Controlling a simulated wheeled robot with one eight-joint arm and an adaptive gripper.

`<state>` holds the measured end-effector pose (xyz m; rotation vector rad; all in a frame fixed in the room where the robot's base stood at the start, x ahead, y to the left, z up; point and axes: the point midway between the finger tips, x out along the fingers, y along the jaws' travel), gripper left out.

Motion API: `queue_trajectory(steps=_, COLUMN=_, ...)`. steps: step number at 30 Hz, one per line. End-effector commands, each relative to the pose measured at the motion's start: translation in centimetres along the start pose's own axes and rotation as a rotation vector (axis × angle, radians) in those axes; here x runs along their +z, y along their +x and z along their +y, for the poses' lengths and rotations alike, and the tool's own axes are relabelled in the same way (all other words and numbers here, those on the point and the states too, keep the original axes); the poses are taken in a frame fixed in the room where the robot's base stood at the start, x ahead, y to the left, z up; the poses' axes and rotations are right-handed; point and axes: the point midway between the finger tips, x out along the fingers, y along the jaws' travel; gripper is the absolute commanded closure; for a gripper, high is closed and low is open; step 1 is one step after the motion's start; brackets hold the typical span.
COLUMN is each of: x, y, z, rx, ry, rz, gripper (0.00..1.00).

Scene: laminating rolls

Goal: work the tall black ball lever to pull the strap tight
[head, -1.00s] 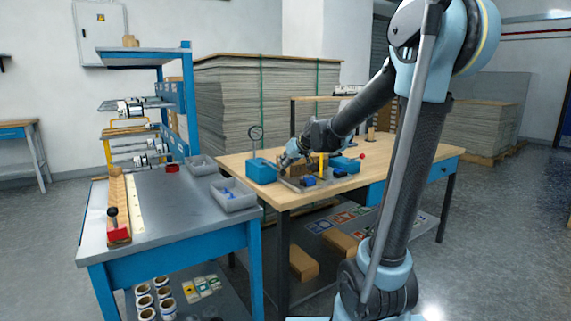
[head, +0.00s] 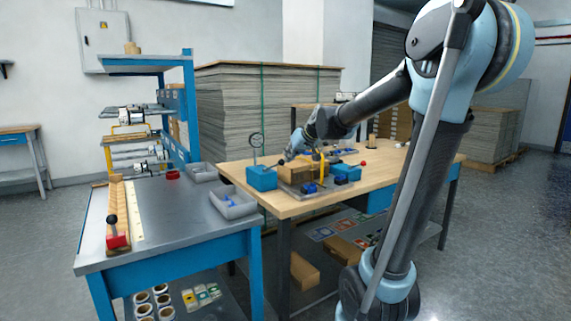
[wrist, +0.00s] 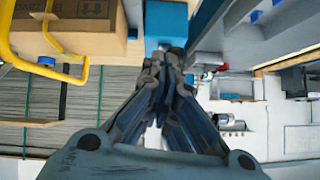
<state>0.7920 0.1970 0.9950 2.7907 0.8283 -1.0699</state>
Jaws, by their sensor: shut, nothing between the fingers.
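A small black ball lever (head: 281,163) leans over the blue block (head: 262,178) at the left of the wooden table, tilted rather than upright. My gripper (head: 289,157) is just beside and above its ball; whether they touch I cannot tell. In the wrist view my gripper (wrist: 168,55) is closed with nothing between its fingers, its tips near a blue block (wrist: 166,18). The lever's ball does not show there. A cardboard box (head: 296,174) sits right of the block, with a yellow handle (head: 322,160) beside it. I cannot make out the strap.
A red-ball lever (head: 362,163) stands farther right on the wooden table (head: 300,205). The metal bench (head: 180,225) at left holds grey bins (head: 232,202) and another black ball lever on a red base (head: 117,240).

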Motion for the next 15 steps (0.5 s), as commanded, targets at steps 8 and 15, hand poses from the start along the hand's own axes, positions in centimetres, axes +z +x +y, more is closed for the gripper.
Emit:
queue_trajectory(steps=8, x=-0.1, y=-3.7, z=-0.1, rx=-0.001, ry=0.0, rz=-0.001, gripper=1.0)
queue_trajectory(steps=15, x=-0.2, y=-5.5, z=-0.2, rx=-0.002, ry=0.0, rz=0.0, gripper=1.0)
